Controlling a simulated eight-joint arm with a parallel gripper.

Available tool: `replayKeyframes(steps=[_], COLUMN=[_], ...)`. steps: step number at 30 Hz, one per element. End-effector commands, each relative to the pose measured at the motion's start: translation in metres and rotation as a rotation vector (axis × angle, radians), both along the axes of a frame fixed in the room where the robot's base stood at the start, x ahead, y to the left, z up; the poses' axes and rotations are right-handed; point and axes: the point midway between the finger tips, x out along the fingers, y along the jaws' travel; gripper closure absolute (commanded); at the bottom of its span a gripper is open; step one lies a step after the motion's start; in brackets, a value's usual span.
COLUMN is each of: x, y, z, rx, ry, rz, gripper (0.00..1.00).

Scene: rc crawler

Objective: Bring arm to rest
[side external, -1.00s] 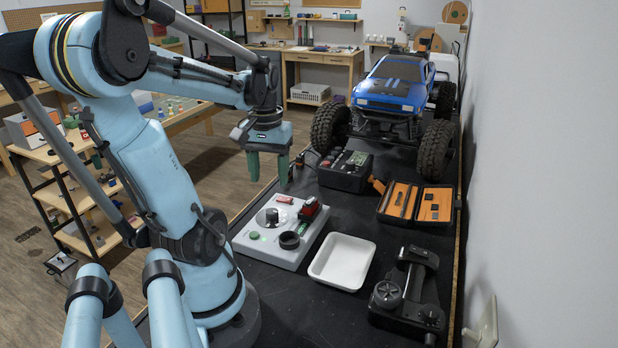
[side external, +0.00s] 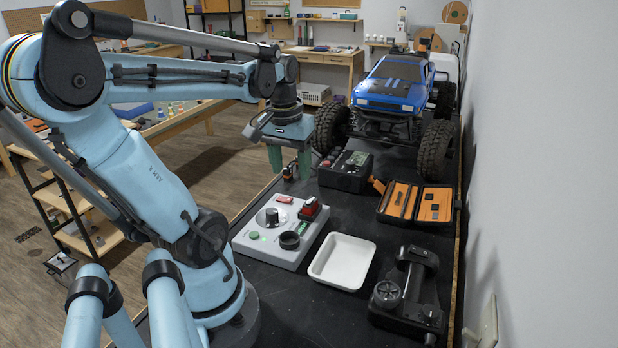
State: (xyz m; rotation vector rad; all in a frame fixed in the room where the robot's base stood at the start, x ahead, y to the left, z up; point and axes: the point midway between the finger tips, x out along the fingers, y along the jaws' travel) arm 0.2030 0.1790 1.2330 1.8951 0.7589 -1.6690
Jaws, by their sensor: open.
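My gripper (side external: 289,160) points down above the far left part of the black bench, with its two green fingers spread apart and nothing between them. It hangs behind the grey control box and left of the black charger box. The blue RC crawler (side external: 393,88) with large black tyres stands at the back of the bench. My gripper is apart from the crawler, though the wrist comes close to its left front tyre in the picture.
The grey control box (side external: 257,245) has a dial, buttons and a red switch. A white tray (side external: 342,262), black charger box (side external: 346,172), open orange tool case (side external: 414,203) and black controller (side external: 408,293) stand on the bench (side external: 300,296). A wall borders the right side.

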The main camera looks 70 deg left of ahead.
Motion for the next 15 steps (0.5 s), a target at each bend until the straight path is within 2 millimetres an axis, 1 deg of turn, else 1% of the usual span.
replayKeyframes(steps=[1,3,5,7,9,12,15], x=[0.014,0.031,0.044,0.058,0.068,0.078,0.084], y=[-0.017,-0.038,-0.057,-0.081,-0.104,-0.136,-0.159], z=[-0.003,-0.006,-0.008,-0.010,-0.012,-0.013,-0.014], rx=[0.027,0.068,0.098,0.129,0.153,0.175,0.188], ry=[-0.034,-0.090,-0.140,-0.203,-0.266,-0.347,-0.412], rz=[-0.083,-0.189,-0.278,-0.382,-0.477,-0.595,-0.680], gripper=[0.44,0.44,0.44,0.44,0.44,0.44,0.44])
